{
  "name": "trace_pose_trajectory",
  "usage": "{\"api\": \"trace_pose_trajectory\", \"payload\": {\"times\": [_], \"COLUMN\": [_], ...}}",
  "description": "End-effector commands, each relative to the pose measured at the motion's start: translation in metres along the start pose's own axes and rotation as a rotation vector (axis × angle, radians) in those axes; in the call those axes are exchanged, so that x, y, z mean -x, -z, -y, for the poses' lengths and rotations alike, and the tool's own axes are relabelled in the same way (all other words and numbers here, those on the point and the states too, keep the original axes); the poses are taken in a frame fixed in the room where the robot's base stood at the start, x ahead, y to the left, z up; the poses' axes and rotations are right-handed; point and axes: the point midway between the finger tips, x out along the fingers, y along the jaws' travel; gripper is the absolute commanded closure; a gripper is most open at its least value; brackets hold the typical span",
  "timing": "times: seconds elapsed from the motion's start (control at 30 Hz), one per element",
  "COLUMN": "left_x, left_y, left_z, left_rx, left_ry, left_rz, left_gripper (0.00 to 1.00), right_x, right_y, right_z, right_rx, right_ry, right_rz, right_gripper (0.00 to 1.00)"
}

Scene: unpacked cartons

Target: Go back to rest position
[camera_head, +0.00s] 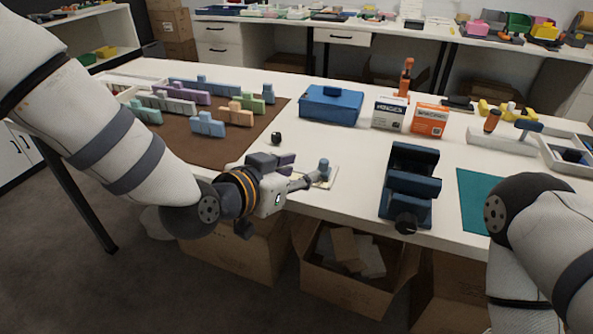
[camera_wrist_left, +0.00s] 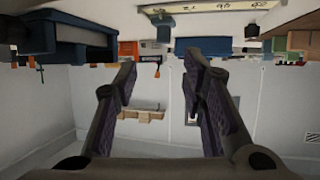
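My left gripper (camera_head: 298,172) is just past the table's front edge, beside a small pale tray (camera_head: 331,181) with a blue knob-like piece (camera_head: 323,165). In the left wrist view the two dark fingers of the left gripper (camera_wrist_left: 160,76) are apart, with nothing held between them. The tray (camera_wrist_left: 215,7) and the blue piece (camera_wrist_left: 163,31) show upside down beyond the fingertips. My right arm comes in at the lower right of the head view; its gripper is out of the picture.
The white table (camera_head: 300,143) holds a brown mat (camera_head: 185,146) with colored blocks, a blue box (camera_head: 331,104), two small cartons (camera_head: 389,114) (camera_head: 430,120), a dark blue vise (camera_head: 411,180) and a teal mat (camera_head: 474,195). Open cardboard boxes (camera_head: 345,285) stand below the front edge.

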Motion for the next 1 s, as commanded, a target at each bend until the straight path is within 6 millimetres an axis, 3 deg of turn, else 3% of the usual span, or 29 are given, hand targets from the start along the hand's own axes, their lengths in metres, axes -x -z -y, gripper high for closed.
{"api": "trace_pose_trajectory", "payload": {"times": [0.3,0.37,0.47,0.57,0.63,0.7,0.77,0.8,0.9,1.0], "left_x": [0.0,0.001,0.01,0.04,0.072,0.113,0.155,0.184,0.255,0.311], "left_y": [0.0,-0.009,-0.06,-0.15,-0.212,-0.268,-0.311,-0.336,-0.381,-0.405], "left_z": [0.0,0.0,-0.003,-0.01,-0.017,-0.026,-0.035,-0.041,-0.055,-0.065], "left_rx": [0.0,0.009,0.068,0.177,0.259,0.336,0.398,0.436,0.514,0.562], "left_ry": [0.0,0.0,0.002,0.019,0.042,0.073,0.108,0.133,0.204,0.265], "left_rz": [0.001,0.019,0.135,0.347,0.505,0.667,0.807,0.897,1.098,1.244], "left_gripper": [0.62,0.62,0.62,0.62,0.62,0.62,0.62,0.62,0.62,0.62], "right_x": [0.0,0.001,0.003,0.008,0.011,0.014,0.017,0.019,0.023,0.025], "right_y": [0.0,0.0,0.002,0.004,0.006,0.008,0.009,0.01,0.013,0.014], "right_z": [0.0,0.0,0.0,0.0,0.0,0.001,0.001,0.001,0.001,0.001], "right_rx": [0.0,0.0,0.0,0.0,0.0,0.0,0.0,-0.001,-0.001,-0.001], "right_ry": [0.0,0.0,0.001,0.001,0.001,0.002,0.002,0.003,0.003,0.003], "right_rz": [0.0,-0.001,-0.009,-0.022,-0.031,-0.04,-0.048,-0.053,-0.065,-0.072], "right_gripper": [0.6,0.6,0.6,0.6,0.6,0.6,0.6,0.6,0.6,0.6]}}
